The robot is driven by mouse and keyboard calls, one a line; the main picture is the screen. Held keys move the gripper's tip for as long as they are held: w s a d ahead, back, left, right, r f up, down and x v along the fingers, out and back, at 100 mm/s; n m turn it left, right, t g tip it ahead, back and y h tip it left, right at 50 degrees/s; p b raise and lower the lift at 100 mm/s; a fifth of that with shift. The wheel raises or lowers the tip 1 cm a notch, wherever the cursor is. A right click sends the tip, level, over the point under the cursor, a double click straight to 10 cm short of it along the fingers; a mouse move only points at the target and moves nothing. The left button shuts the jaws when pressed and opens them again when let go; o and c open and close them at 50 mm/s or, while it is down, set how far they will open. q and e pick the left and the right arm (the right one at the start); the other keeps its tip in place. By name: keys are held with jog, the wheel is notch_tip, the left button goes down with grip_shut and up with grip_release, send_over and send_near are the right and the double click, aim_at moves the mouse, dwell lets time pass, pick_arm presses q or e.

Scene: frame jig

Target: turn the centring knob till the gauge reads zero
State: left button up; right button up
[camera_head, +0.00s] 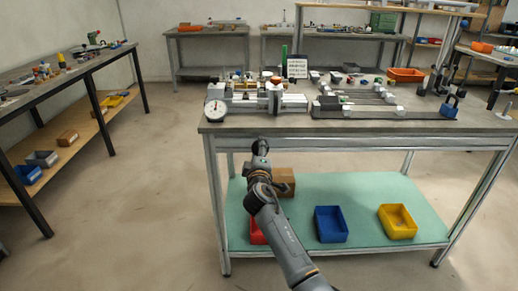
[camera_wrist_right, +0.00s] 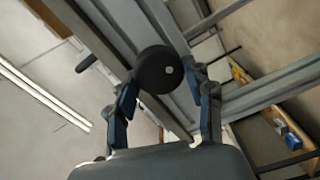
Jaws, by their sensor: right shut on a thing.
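The black round knob (camera_wrist_right: 155,70) with a pale spot on its face shows in the right wrist view, below the bench edge. My right gripper (camera_wrist_right: 166,80) is shut on it, with one finger on each side. In the head view my right gripper (camera_head: 260,150) is at the front edge of the bench, and I cannot make out the knob apart from it. The round white dial gauge (camera_head: 215,110) stands at the bench's left front corner; its reading is too small to tell. My left gripper is not in view.
The workbench (camera_head: 350,127) carries a metal jig (camera_head: 295,101) and long rails to its right. A blue bin (camera_head: 331,224) and a yellow bin (camera_head: 397,221) stand on the green lower shelf (camera_head: 365,187). The floor left of the bench is clear.

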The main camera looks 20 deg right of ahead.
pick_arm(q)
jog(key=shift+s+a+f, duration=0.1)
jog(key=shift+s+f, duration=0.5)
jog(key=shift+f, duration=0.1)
pick_arm(e)
jog(key=shift+n, duration=0.7)
jog(key=shift+f, duration=0.1)
jog(key=o, duration=1.1)
jog(key=v, duration=1.2)
